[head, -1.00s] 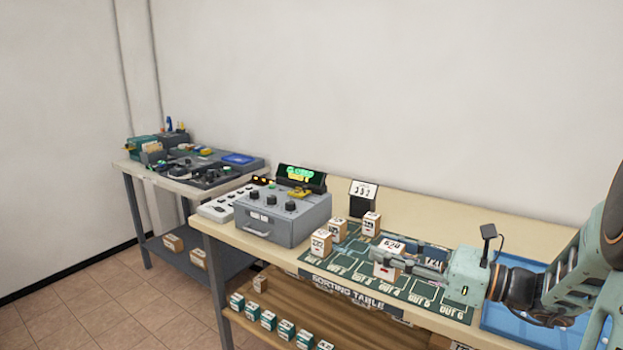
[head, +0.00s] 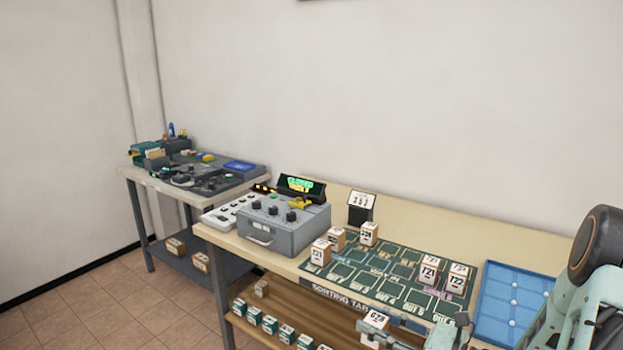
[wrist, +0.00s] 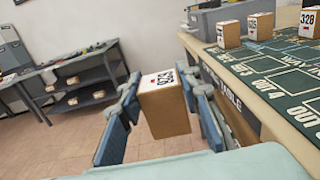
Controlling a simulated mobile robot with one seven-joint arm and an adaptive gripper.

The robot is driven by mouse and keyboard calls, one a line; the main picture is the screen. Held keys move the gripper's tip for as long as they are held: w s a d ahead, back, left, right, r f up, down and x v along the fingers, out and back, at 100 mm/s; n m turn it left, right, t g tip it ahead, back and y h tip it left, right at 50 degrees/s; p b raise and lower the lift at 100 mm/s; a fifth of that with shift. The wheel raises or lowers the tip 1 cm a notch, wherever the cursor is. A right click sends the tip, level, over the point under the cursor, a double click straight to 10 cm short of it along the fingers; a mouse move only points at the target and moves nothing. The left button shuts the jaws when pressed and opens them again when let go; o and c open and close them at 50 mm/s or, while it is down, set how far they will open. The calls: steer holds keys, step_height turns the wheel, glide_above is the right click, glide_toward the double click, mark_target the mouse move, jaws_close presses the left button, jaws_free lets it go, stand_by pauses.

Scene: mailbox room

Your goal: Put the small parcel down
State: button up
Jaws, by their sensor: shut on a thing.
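The small parcel (wrist: 165,112) is a brown carton with a white, numbered top label. It sits between the blue-grey fingers of my gripper (wrist: 162,92) in the wrist view, and the gripper is shut on it. In the head view the parcel (head: 375,321) and my gripper (head: 385,333) are in front of the sorting table's (head: 415,216) front edge, at the bottom of the picture. The parcel is held in the air, off the green sorting mat (head: 372,285). Part of the gripper is cut off by the head view's lower edge.
Several numbered parcels stand on the mat, at its left end (head: 321,252) and right end (head: 428,270). The mat's middle is clear. A grey control box (head: 283,226) stands to the left, a blue tray (head: 512,303) to the right. A lower shelf (head: 300,313) holds small boxes.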

mark_target(377, 320)
step_height(377, 320, up, 12)
steer(key=p, duration=1.5)
steer(key=m+t+h, duration=0.5)
steer(key=h, duration=0.1)
steer(key=shift+f, duration=0.15)
steer(key=shift+d, duration=0.1)
